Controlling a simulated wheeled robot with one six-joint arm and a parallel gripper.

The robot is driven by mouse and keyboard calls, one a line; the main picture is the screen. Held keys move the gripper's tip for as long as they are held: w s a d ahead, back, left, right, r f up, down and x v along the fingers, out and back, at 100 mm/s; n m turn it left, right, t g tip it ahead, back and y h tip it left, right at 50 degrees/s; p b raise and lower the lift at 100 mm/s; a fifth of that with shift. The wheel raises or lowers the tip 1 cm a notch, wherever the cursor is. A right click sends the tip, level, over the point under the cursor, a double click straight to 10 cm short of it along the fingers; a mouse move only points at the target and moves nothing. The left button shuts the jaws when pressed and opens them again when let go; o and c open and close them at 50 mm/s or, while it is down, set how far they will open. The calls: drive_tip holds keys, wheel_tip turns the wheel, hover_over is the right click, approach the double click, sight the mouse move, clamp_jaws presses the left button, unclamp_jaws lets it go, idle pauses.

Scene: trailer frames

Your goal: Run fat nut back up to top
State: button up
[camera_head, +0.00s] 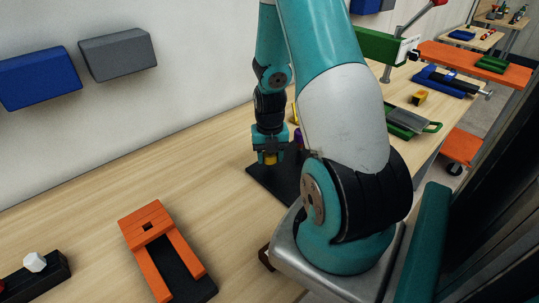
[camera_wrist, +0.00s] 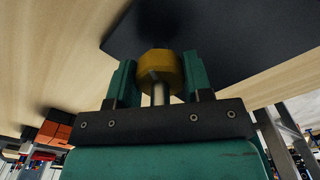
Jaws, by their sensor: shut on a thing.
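The fat nut (camera_wrist: 160,64) is a thick yellow-brown round piece between the green fingers of my gripper (camera_wrist: 158,78) in the wrist view. A silver rod (camera_wrist: 158,95) shows beside the nut, on the side toward my gripper's body. My gripper is shut on the nut. In the head view, my gripper (camera_head: 269,157) points down over the dark base plate (camera_head: 263,184), and a little of the yellow nut (camera_head: 270,158) shows at its fingertips. My arm partly hides the plate, and how high the nut sits on the rod is hard to tell.
An orange and black fixture (camera_head: 148,225) lies at the front left, near a black block with a white nut (camera_head: 35,262). A small purple piece (camera_head: 298,137) stands just right of my gripper. A green-handled tray (camera_head: 410,120) lies farther back. Bench left of my gripper is clear.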

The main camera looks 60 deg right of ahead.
drive_tip(key=shift+f, duration=0.1)
drive_tip(key=o, duration=0.9)
drive_tip(key=shift+o, duration=0.2)
wheel_tip(320, 180, up, 18)
drive_tip(key=b, duration=0.1)
drive_tip(key=shift+f, duration=0.25)
